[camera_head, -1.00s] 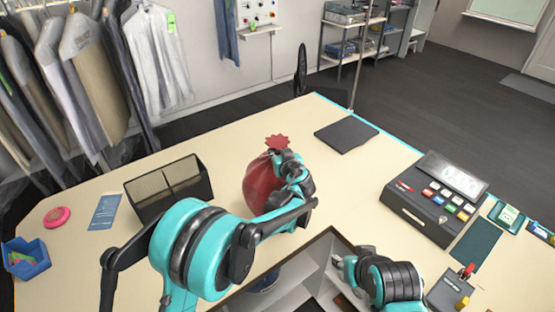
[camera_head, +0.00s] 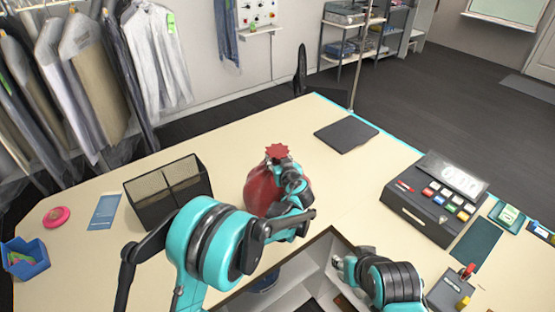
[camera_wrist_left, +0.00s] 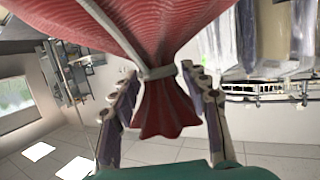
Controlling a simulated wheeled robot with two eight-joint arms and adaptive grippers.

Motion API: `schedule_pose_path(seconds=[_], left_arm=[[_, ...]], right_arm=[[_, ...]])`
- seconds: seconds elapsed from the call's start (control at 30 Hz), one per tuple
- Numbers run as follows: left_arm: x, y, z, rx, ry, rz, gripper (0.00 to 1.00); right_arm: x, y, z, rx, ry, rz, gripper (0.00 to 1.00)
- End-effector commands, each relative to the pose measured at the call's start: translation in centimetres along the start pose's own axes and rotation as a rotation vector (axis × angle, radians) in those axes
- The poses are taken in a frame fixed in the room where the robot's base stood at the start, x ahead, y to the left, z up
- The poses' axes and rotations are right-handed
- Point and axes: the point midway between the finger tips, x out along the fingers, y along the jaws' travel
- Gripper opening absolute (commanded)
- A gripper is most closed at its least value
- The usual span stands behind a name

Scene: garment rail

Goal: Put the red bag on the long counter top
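The red bag (camera_head: 259,190) is a round sack with a gathered, frilled top (camera_head: 277,152), over the middle of the long cream counter top (camera_head: 225,145). My left gripper (camera_head: 283,170) has its fingers at the bag's neck, partly hiding its right side. In the left wrist view, the left fingers (camera_wrist_left: 162,85) close in on both sides of the tied neck of the bag (camera_wrist_left: 165,35). I cannot tell whether the bag's underside touches the counter. My right gripper (camera_head: 342,270) is low, by the counter's inner edge, apart from the bag; its finger opening is unclear.
A black mesh organiser (camera_head: 165,193) stands left of the bag. A dark flat pad (camera_head: 346,134) lies behind right, and a cash register (camera_head: 437,200) stands right. An open shelf recess (camera_head: 310,265) is in front. Clear counter lies behind the bag.

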Motion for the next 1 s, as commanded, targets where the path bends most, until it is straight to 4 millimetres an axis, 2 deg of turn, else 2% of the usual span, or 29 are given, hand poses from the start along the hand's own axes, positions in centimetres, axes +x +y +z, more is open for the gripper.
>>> schedule_pose_path(seconds=[0.17,0.23,0.7,0.83,1.0], left_arm=[[-0.1,0.0,-0.3,0.000,0.000,0.000,0.46],[-0.7,0.1,-0.2,0.001,0.000,0.001,0.46],[-10.2,0.1,-0.2,0.001,0.000,0.002,0.46],[-11.6,0.0,-0.2,0.000,0.000,0.001,0.46],[-12.1,0.0,-0.2,0.000,0.000,0.000,0.46]], right_arm=[[-0.2,0.0,-0.2,0.000,0.000,0.000,0.40],[-0.2,0.0,-0.1,0.000,0.000,0.000,0.40],[-0.1,0.0,-0.1,0.000,0.000,0.000,0.40],[-0.1,0.0,-0.1,0.000,0.000,0.000,0.40],[-0.1,0.0,-0.1,0.000,0.000,0.000,0.40]])
